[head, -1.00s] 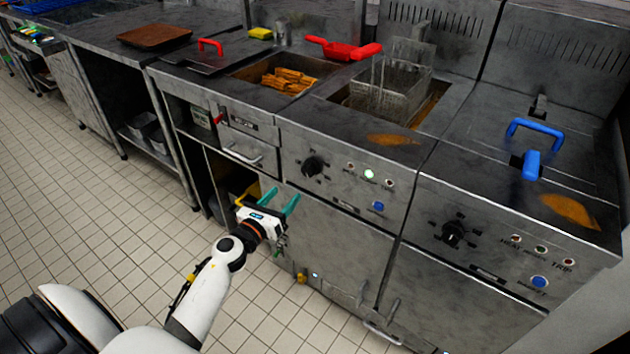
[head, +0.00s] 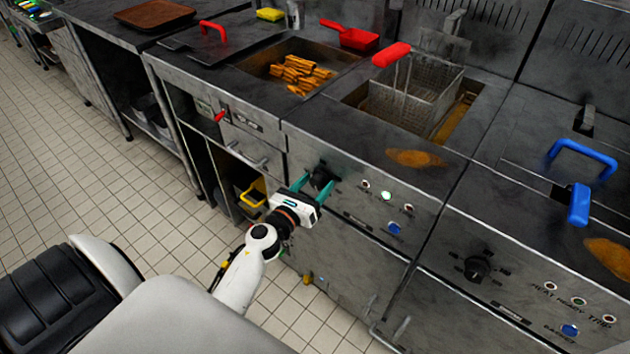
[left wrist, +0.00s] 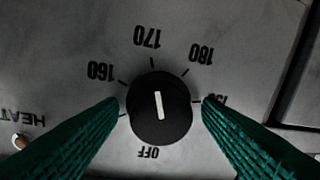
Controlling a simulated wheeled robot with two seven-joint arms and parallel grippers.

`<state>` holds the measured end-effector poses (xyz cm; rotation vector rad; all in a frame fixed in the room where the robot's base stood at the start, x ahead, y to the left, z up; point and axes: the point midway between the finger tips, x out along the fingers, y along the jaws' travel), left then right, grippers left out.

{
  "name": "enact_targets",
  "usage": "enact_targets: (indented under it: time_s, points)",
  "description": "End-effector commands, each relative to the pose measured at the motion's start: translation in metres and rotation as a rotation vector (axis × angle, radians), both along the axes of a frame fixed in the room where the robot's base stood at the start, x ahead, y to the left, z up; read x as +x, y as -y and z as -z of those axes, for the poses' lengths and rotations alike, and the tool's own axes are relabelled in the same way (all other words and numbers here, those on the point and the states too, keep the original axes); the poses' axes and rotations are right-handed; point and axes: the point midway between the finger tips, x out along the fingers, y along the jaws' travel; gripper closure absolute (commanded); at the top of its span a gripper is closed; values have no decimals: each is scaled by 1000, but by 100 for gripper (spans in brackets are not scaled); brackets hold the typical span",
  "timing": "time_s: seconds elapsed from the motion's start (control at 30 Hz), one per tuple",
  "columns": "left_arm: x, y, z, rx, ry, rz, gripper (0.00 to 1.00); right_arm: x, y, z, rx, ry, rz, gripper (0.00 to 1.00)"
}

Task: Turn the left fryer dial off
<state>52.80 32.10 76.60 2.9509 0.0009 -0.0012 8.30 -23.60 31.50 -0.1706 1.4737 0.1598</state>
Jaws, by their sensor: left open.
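The left fryer dial (head: 322,177) is a round black knob on the front panel of the left fryer. In the left wrist view the dial (left wrist: 159,108) shows a white pointer line, nearly upright and leaning slightly left. Markings 160, 170 and 180 are above it and OFF is below. My left gripper (head: 314,187) is open at the dial, its green fingers (left wrist: 160,118) on either side of the knob with gaps visible. I cannot tell which end of the line is the pointer's tip. My right gripper is out of view.
The right fryer has its own black dial (head: 478,267) and a blue-handled lid (head: 582,158). A fry basket (head: 410,95) with a red handle sits over the left fryer's vat. Indicator lights and a blue button (head: 394,228) are right of the left dial. Tiled floor is open at left.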

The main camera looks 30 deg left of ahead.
Motion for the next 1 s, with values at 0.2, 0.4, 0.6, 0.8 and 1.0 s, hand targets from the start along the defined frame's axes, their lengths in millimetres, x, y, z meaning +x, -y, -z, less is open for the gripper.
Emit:
enact_targets:
  time_s: [0.2, 0.4, 0.6, 0.8, 1.0]
  points:
    - [0, 0, 0, 0, 0, 0, 57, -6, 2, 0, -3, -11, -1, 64]
    - [0, -1, 0, 0, 0, -1, 83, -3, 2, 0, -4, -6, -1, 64]
    - [0, -1, 0, 0, 1, -2, 84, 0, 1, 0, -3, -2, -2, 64]
    - [1, -1, -1, -9, 0, -3, 84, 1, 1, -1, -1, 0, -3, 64]
    - [1, -2, -2, -72, -5, -4, 84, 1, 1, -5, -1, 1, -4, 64]
